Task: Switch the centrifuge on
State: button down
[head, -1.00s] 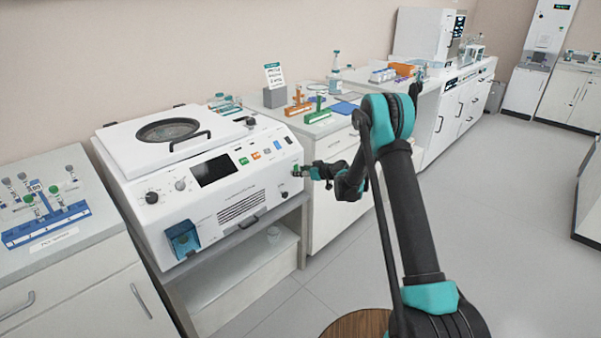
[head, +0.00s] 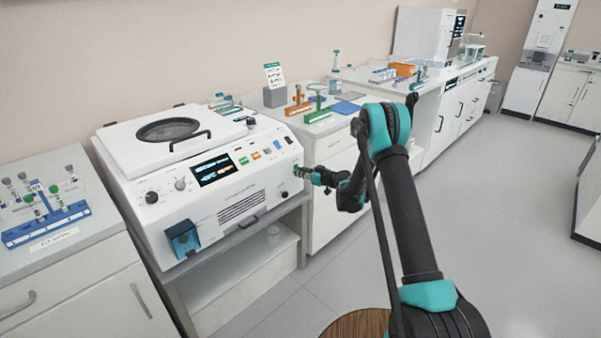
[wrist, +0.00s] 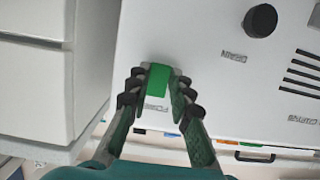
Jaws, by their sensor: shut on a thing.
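The centrifuge (head: 133,188) is a white benchtop machine with a closed lid (head: 168,130) that has a round window. In the head view the switch is mostly hidden by the fingers.
A tube rack (head: 47,224) stands on the counter to the left. To the right are a green stand (head: 318,115), an orange stand (head: 298,103) and a blue mat (head: 345,108). A black knob (wrist: 260,20) is near the switch. The floor (head: 500,210) at right is clear.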

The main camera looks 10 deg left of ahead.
jog(key=shift+f+t+y, duration=0.15)
jog(key=shift+t+y, duration=0.15)
jog(key=shift+y, duration=0.1)
jog(key=c, duration=1.4)
grip_release()
jog(key=shift+o, duration=0.2)
jog(key=v, duration=1.2)
jog(key=shift+s, duration=0.1)
